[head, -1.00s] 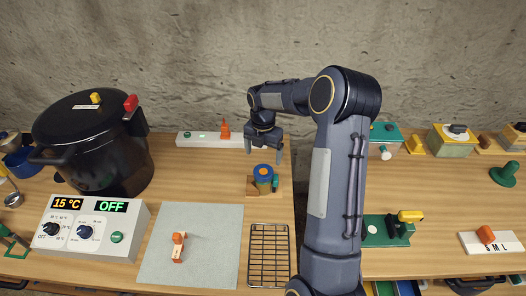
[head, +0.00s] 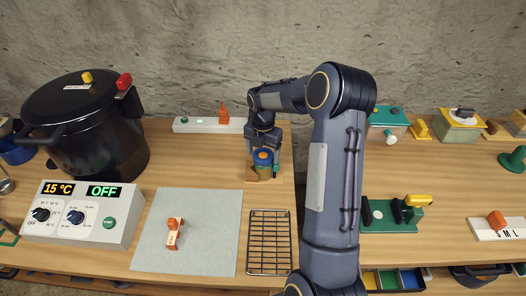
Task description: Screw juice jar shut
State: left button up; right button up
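A small jar (head: 264,172) stands upright in a wooden holder (head: 250,175) at the middle of the bench. Its top is a blue and orange lid (head: 263,156). My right gripper (head: 263,164) points down over the jar, with one finger on the left and one on the right of it. The fingers look spread, and I cannot tell whether they touch the jar. The teal part beside the jar is now mostly hidden behind the right finger. My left gripper is not in view.
A large black pot (head: 85,130) stands at the left, behind a white control box (head: 82,214). A grey mat (head: 190,250) and a wire rack (head: 269,242) lie in front of the jar. A white strip (head: 195,125) with an orange switch is behind it.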

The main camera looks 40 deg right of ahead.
jog(key=c, duration=0.9)
jog(key=m, duration=0.4)
jog(key=shift+m, duration=0.3)
jog(key=m, duration=0.4)
jog(key=shift+w+m, duration=0.1)
jog(key=shift+m, duration=0.2)
jog(key=m, duration=0.4)
jog(key=shift+m+b, duration=0.3)
